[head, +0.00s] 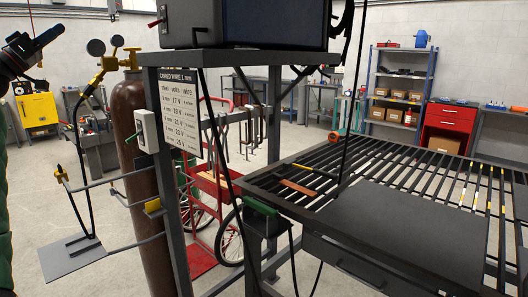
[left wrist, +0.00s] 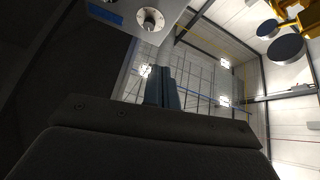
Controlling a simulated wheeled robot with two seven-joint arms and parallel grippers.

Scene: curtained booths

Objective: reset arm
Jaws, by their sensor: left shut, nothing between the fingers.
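My left gripper (head: 52,36) shows at the upper left edge of the head view, dark and raised, with its tip pointing up and right. It is shut and empty, in front of the pale wall. In the left wrist view its two fingers (left wrist: 162,88) stand together in the middle with nothing between them, against the ceiling and wall. My right gripper is not in either view.
A steel stand (head: 172,90) with a wire chart (head: 180,110) and a brown gas cylinder (head: 128,130) is right of my left gripper. Gauges (head: 96,47) are close to it. A slatted table (head: 340,235) fills the right. Open floor (head: 30,170) lies lower left.

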